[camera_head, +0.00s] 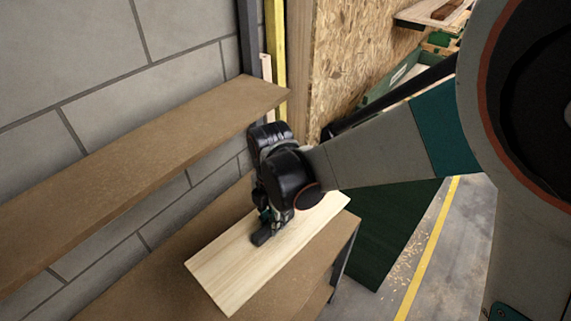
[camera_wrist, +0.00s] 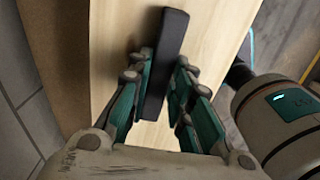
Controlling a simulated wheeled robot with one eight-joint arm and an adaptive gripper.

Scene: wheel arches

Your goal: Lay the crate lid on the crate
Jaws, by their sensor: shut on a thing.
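The crate lid (camera_head: 225,275) is a pale wooden board with a black bar handle on top. It lies flat over the lower brown shelf at the centre of the head view. My gripper (camera_head: 263,230) is above the lid and shut on its handle. In the wrist view the teal fingers stand on both sides of the black handle (camera_wrist: 172,40), with the pale lid (camera_wrist: 115,30) behind. I cannot tell whether the lid rests on the shelf or hangs just over it. A green open-topped box (camera_head: 378,98), perhaps the crate, stands at the back, partly hidden by my arm.
An upper brown shelf (camera_head: 130,165) runs along the grey block wall, close to my gripper. The lower shelf (camera_head: 325,262) ends right of the lid. A dark green panel (camera_head: 385,235) stands beyond that end. Floor with a yellow line (camera_head: 428,250) lies to the right.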

